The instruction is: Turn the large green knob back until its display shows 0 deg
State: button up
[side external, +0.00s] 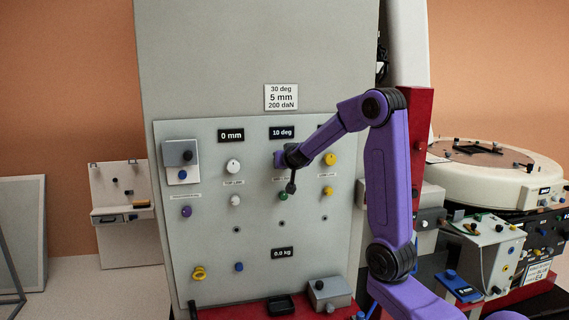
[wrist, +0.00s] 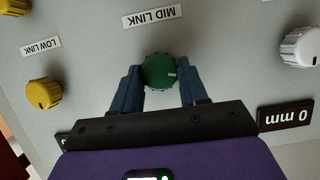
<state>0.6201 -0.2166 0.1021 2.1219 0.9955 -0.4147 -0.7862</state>
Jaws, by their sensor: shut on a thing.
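The large green knob (wrist: 159,72) sits on the panel by a MID LINK label, between the two blue fingers of my gripper (wrist: 160,78) in the wrist view. The fingers are shut on its sides. A pale mark shows on the knob's face, pointing right in that view. In the side view my gripper (side external: 281,159) is at the panel and hides the large knob. The display (side external: 282,132) just above reads 10 deg.
A white knob (side external: 233,166) under a 0 mm display (side external: 231,135) is to the left, and a yellow knob (side external: 330,159) to the right. A smaller green knob (side external: 283,196) sits below. A sign (side external: 281,97) above reads 30 deg, 5 mm, 200 daN.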

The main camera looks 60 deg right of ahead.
jog(key=shift+s+d+f+m+t+y, duration=0.15)
jog(key=shift+m+t+y, duration=0.3)
jog(key=shift+m+t, duration=0.95)
jog(key=shift+s+f+m+t+y, duration=0.1)
jog(key=shift+m+t+y, duration=0.45)
jog(key=shift+m, duration=1.6)
jog(key=shift+s+d+f+m+t+y, duration=0.15)
jog(key=shift+m+t+y, duration=0.25)
jog(key=shift+m+t, duration=1)
jog(key=shift+w+m+g, duration=0.1)
jog(key=shift+m+g, duration=0.15)
jog(key=shift+m, duration=0.2)
jog(key=o, duration=1.1)
jog(key=shift+c, duration=0.2)
jog(key=v, duration=0.7)
jog(key=shift+s, duration=0.25)
jog(key=shift+a+r, duration=0.1)
jog(key=shift+a, duration=0.05)
